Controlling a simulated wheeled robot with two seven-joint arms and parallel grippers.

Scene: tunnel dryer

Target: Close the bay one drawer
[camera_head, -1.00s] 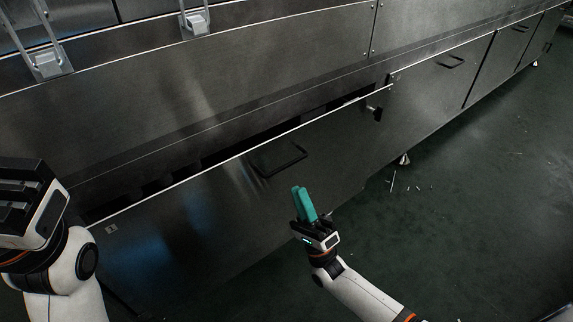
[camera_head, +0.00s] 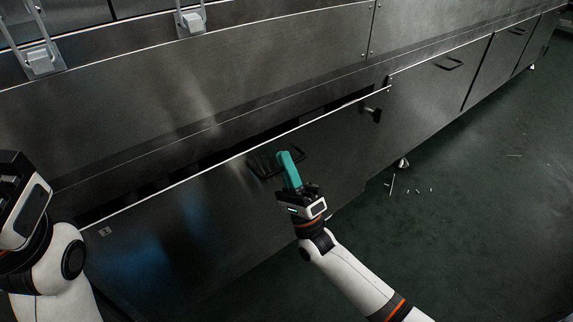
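The bay one drawer (camera_head: 190,225) is a wide dark steel front that stands out from the machine, with a dark gap along its top edge. Its black bar handle (camera_head: 262,165) is near the middle top of the front. My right gripper (camera_head: 287,158) has teal fingers, which lie over the right part of the handle in the picture. The fingers look close together; I cannot tell whether they touch the handle or hold anything. My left gripper (camera_head: 15,195) is at the left edge, away from the drawer handle, with its fingertips out of clear view.
A black knob (camera_head: 374,114) sits near the drawer's right end. More closed fronts with handles (camera_head: 449,62) run to the upper right. Metal latches (camera_head: 42,61) stand on the upper panel. The green floor (camera_head: 470,220) at right is open, with small scraps near a machine foot.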

